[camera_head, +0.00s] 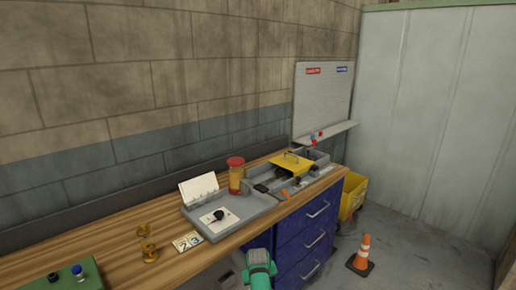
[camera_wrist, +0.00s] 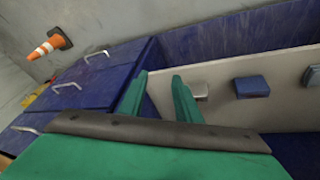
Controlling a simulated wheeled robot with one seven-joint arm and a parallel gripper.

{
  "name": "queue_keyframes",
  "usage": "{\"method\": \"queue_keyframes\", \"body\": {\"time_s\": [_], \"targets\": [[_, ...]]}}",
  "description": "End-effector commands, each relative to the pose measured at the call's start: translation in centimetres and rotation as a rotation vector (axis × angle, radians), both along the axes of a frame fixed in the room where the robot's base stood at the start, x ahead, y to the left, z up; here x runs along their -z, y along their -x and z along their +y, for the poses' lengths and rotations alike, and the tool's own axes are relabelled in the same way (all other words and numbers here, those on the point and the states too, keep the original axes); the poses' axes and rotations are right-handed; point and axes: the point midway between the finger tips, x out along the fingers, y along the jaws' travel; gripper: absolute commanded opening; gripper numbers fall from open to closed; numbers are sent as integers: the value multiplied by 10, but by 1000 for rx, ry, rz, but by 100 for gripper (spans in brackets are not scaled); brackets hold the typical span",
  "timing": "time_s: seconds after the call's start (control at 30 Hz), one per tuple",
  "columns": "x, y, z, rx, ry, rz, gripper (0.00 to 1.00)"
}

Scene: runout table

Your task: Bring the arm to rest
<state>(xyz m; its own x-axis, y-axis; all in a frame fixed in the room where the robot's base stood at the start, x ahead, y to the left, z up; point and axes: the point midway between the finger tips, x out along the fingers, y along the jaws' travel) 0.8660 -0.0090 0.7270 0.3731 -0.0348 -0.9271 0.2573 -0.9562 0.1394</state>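My gripper (camera_wrist: 161,80) shows in the wrist view with its two green fingers apart and nothing between them. Beyond the fingertips are blue drawers (camera_wrist: 85,75) and a pale panel with small blocks on it. In the head view the green end of my arm (camera_head: 259,268) is low in the picture, in front of the wooden workbench (camera_head: 120,220) and left of its blue drawers. The fingers cannot be made out there.
A grey tray (camera_head: 258,213) with a card and a dark item, a red-and-amber container (camera_head: 236,174), and a grey bin with a yellow piece (camera_head: 291,163) stand on the bench. An orange cone (camera_head: 362,254) and yellow bin (camera_head: 352,195) are on the floor at right.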

Motion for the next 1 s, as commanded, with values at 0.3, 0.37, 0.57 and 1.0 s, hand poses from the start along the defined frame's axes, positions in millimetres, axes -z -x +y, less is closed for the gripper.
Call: {"method": "queue_keyframes", "body": {"time_s": [0.3,0.37,0.57,1.0], "targets": [[97,71,36,4,-78,-124,30],[110,86,41,7,-90,-149,30],[145,142,54,26,-135,-231,30],[171,284,65,87,-210,-409,30]]}}
